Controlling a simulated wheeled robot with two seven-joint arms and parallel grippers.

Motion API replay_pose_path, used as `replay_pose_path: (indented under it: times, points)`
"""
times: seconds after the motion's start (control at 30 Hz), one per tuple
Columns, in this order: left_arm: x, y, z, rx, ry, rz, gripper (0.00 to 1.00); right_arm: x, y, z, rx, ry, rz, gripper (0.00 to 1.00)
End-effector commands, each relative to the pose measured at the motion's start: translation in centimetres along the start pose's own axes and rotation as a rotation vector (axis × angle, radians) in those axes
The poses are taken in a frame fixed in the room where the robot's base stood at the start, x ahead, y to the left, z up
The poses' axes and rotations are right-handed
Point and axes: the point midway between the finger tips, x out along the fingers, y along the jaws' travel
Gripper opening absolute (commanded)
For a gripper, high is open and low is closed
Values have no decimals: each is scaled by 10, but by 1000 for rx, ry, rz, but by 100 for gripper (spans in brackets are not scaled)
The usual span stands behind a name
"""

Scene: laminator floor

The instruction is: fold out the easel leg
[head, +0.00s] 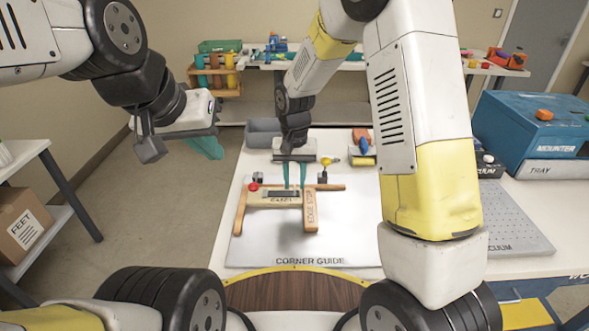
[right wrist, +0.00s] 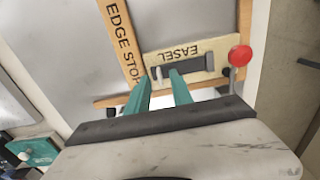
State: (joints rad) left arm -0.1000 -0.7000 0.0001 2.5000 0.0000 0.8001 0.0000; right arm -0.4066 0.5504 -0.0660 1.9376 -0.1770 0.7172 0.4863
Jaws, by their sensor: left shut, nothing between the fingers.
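The easel (head: 262,202) is a pale board with the label EASEL, lying on the grey corner-guide mat (head: 350,235). It also shows in the right wrist view (right wrist: 207,47). A dark bracket-like part (right wrist: 198,72) sits in it; I cannot tell for sure whether this is the leg. My right gripper (head: 295,185) points down over the easel, teal fingers apart with a gap between them. In the right wrist view the fingertips (right wrist: 160,75) are close to the dark part; contact is unclear. My left gripper (head: 213,152) is shut and empty, up in the air left of the table.
A wooden edge stop (head: 310,208) lies right of the easel, with another wooden bar at left. A red-knobbed lever (right wrist: 240,57) stands beside the easel. A grey bin (head: 262,133) and a blue mounter (head: 535,125) stand farther off. The mat's front is clear.

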Motion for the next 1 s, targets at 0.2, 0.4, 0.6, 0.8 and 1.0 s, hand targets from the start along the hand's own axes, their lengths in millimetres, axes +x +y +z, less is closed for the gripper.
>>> replay_pose_path:
  times: [0.2,0.4,0.6,0.8,1.0]
  points:
    - [0,0,0,0,0,0,0,11,0,0,0,1,0,27]
    - [0,0,0,0,0,0,0,11,0,0,0,1,0,27]
    - [0,0,0,0,0,0,0,11,0,0,0,1,0,0]
    - [0,0,0,0,0,0,0,11,0,0,0,1,0,0]
    - [0,0,0,0,0,0,0,11,0,0,0,1,0,0]
